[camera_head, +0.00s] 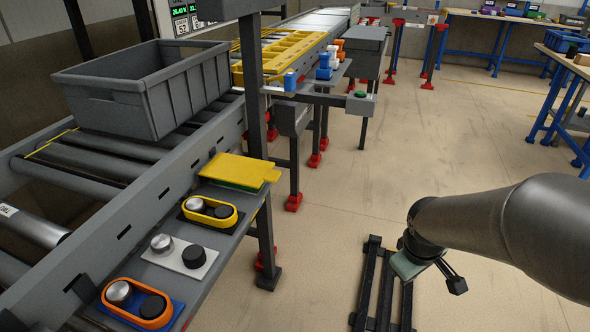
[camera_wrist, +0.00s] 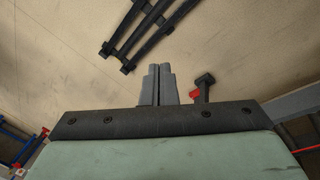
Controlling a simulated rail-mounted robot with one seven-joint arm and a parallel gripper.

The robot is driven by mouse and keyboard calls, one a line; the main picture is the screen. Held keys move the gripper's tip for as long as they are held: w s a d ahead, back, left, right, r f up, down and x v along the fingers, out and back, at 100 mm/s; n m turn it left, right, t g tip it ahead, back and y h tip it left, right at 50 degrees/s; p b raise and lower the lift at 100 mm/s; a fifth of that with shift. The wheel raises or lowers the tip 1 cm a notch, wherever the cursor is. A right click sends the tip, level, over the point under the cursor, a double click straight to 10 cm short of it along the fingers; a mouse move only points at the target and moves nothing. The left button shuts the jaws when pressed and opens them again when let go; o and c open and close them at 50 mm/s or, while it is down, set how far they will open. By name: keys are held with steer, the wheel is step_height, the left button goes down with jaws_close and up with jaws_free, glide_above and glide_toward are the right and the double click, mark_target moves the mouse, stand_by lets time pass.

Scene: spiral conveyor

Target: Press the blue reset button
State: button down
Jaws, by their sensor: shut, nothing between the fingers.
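A blue plate (camera_head: 176,308) with an orange ring around a silver and a black knob lies at the near end of the side shelf. My gripper (camera_wrist: 157,84) is shut and empty in the wrist view, over the floor. In the head view its pale green hand is at the lower right, well apart from the shelf; its fingertips are hard to make out there.
A grey bin (camera_head: 150,92) stands on the roller conveyor at left. The shelf also holds a yellow-ringed knob pair (camera_head: 210,211), a white knob plate (camera_head: 184,261) and a yellow pad (camera_head: 238,168). A green button (camera_head: 360,94) sits beyond. A black rack (camera_head: 366,285) is on the floor. Open floor lies between.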

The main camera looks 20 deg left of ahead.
steer(key=w+a+f+n+t+y, duration=0.1)
steer(key=w+a+f+n, duration=0.2)
steer(key=w+a+n, duration=0.3)
steer(key=w+a+f+n+t+y, duration=0.25)
steer(key=w+a, duration=0.25)
steer(key=w, duration=0.4)
steer(key=w+a+f+n+y, duration=0.2)
steer(key=w+a+n, duration=0.1)
steer(key=a, duration=0.4)
steer(key=w+a+f+n+y, duration=0.2)
steer(key=a+f+n, duration=0.1)
steer(key=a+n, duration=0.2)
steer(key=w+a+f+n+y, duration=0.2)
steer(key=w+a+n, duration=0.1)
steer(key=a, duration=0.5)
steer(key=shift+w+a+f+n+t+y, duration=0.3)
steer(key=shift+a+f+n+t+y, duration=0.1)
steer(key=shift+n, duration=0.45)
steer(key=a+b, duration=0.2)
steer(key=a, duration=0.6)
steer(key=shift+w+a, duration=0.2)
steer(key=shift+a, duration=0.15)
steer(key=shift+a+b, duration=0.15)
steer(key=shift+b, duration=0.2)
steer(key=shift+a, duration=0.3)
